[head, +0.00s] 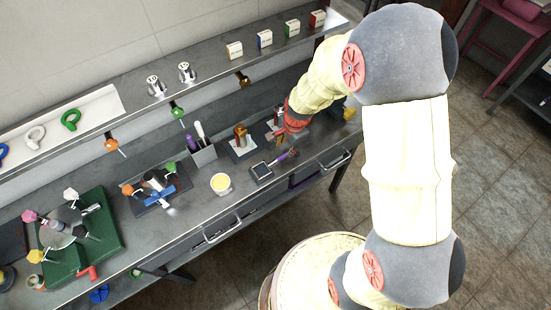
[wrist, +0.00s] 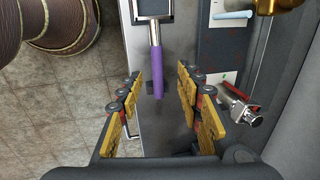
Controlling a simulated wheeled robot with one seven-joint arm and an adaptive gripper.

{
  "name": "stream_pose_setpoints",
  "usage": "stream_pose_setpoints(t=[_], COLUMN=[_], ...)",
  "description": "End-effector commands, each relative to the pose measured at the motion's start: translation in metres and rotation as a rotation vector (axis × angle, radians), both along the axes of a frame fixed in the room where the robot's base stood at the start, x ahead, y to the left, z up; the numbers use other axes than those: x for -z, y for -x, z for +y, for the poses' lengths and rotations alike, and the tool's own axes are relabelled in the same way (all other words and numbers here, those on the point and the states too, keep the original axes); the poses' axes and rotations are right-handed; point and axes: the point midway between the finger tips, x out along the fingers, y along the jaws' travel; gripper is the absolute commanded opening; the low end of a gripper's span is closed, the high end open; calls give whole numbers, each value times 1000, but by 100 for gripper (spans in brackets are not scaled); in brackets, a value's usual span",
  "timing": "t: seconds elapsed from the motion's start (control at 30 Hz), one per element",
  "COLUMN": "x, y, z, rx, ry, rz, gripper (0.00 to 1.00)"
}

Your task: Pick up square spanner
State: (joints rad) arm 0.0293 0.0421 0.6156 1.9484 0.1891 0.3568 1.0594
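The purple-handled tool with a square metal-rimmed head, which I take as the square spanner, lies on the grey bench. In the head view its square head (head: 262,171) is near the bench's front edge, its handle pointing right toward my gripper (head: 283,134). In the wrist view the purple handle (wrist: 157,68) points down between the fingertips of my gripper (wrist: 160,85), and the head is partly cut off at the top. My gripper is open, with a clear gap on both sides of the handle. Nothing is held.
A dark mat (wrist: 220,60) with a metal fitting (wrist: 243,108) lies close to the right finger. A yellow-filled cup (head: 221,184) stands left of the tool. A holder (head: 203,154) with upright tools and a shelf (head: 210,75) are behind. The bench edge is close on the left in the wrist view.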

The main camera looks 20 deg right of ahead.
Motion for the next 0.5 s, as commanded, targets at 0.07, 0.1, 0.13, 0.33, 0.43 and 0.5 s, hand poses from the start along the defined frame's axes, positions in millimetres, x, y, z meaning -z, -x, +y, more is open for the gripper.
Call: stream_pose_setpoints(t=[0.07, 0.1, 0.13, 0.33, 0.43, 0.5], x=[11, 14, 16, 33, 49, 58], y=[0, -1, -1, -2, -2, -5], z=[1, 1, 1, 5, 8, 8], rx=[-1, -1, -1, -3, -3, -3], ry=[0, 0, 0, 1, 1, 0], rz=[2, 2, 2, 1, 3, 1], gripper=[36, 36, 36, 36, 36, 36])
